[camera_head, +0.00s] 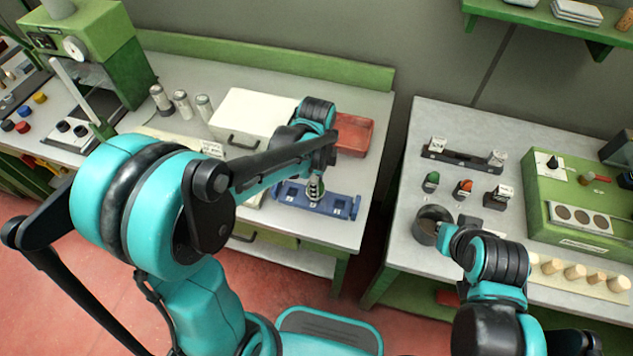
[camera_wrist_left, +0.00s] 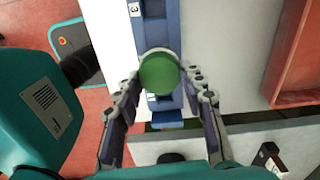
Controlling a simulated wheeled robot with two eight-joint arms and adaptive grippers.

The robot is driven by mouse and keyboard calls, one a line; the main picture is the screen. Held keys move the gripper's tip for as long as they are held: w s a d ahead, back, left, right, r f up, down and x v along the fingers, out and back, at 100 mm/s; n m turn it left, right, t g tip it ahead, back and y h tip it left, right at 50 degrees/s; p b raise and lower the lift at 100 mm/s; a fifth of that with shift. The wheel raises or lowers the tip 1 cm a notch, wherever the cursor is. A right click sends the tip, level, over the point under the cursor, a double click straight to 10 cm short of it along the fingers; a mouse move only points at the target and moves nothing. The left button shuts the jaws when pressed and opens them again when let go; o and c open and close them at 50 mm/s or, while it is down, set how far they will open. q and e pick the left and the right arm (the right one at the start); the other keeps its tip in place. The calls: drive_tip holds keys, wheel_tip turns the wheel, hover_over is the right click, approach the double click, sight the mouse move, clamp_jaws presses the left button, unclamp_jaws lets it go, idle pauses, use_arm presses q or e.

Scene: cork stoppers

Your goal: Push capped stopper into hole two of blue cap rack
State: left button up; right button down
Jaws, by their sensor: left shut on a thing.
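The blue cap rack (camera_head: 346,207) lies on the left bench, near its front right. It also shows in the left wrist view (camera_wrist_left: 172,13), with a label "3" beside one of its holes. My left gripper (camera_head: 316,188) is shut on the capped stopper; in the left wrist view both fingertips (camera_wrist_left: 160,76) touch the sides of its round green cap (camera_wrist_left: 159,72). The cap sits over the rack, below the label "3" in that view. The cap hides the stopper's lower part and the hole under it, so its depth cannot be told.
A red tray (camera_head: 354,134) and a white box (camera_head: 252,114) stand behind the rack. My right arm reaches over the right bench beside a grey round cup (camera_head: 428,228); its fingers cannot be made out. Green-capped (camera_head: 431,182) and orange-capped (camera_head: 463,189) pieces stand there.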

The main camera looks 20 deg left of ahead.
use_arm(q)
drive_tip(key=shift+f+b, duration=1.1)
drive_tip(key=shift+f, duration=0.25)
idle(1.5)
drive_tip(key=o, duration=1)
drive_tip(key=shift+c, duration=0.2)
drive_tip(key=shift+r, duration=0.15)
wheel_tip(320, 180, up, 12)
drive_tip(key=s+a+f+n+t, duration=0.1)
drive_tip(key=s+a+n+t, duration=0.1)
drive_tip(key=s+n, duration=0.3)
drive_tip(key=s+a+f+n+t, duration=0.1)
drive_tip(key=s+a+n+t, duration=0.2)
drive_tip(key=n, duration=0.9)
drive_tip(key=shift+s+t, duration=1)
drive_tip(key=shift+s, duration=0.15)
